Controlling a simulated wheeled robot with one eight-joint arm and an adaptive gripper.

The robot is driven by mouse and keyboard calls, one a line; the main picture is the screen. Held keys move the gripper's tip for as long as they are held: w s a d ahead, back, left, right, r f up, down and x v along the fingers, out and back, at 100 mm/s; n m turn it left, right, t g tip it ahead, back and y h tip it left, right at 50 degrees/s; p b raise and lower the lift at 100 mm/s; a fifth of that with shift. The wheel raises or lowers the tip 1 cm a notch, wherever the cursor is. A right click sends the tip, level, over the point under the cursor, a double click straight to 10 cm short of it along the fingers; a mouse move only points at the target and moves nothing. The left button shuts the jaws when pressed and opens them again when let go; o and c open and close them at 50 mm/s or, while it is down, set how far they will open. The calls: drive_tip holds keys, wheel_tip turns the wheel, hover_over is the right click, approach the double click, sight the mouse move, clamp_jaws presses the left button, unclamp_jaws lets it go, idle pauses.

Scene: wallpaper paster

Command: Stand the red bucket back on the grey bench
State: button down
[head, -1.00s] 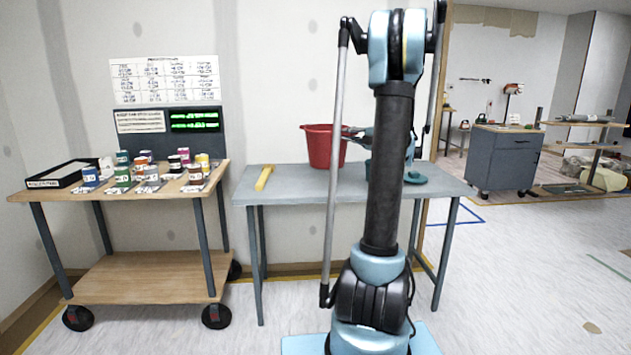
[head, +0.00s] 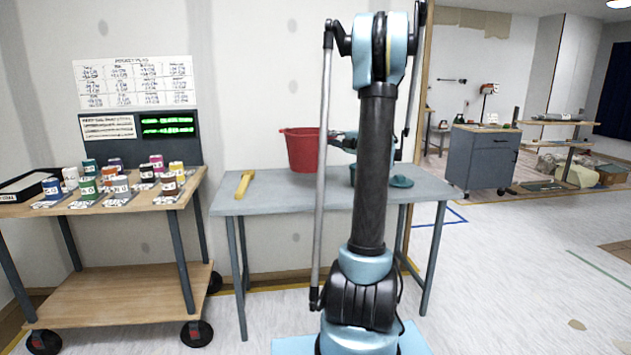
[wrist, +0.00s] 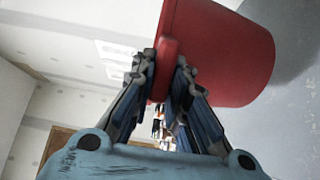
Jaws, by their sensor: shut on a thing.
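The red bucket (head: 301,150) is upright at the back of the grey bench (head: 265,193), left of my arm. Its base appears at the level of the bench top; I cannot tell whether it touches. My gripper (head: 335,142) reaches the bucket's right side near the rim, partly hidden behind my arm. In the wrist view, my gripper (wrist: 166,62) is shut on a red strip at the bucket's edge, and the bucket (wrist: 228,50) fills the upper right.
A yellow-handled tool (head: 244,184) lies on the bench's left end. A teal object (head: 400,181) is on the right part, partly behind my arm. A wooden cart (head: 130,205) with several paint cans stands at left. The bench's front strip looks clear.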

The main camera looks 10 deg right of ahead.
drive_tip(key=shift+f, duration=4.55)
drive_tip(key=c, duration=1.6)
unclamp_jaws()
drive_tip(key=shift+f, duration=0.1)
drive_tip(key=shift+o, duration=0.2)
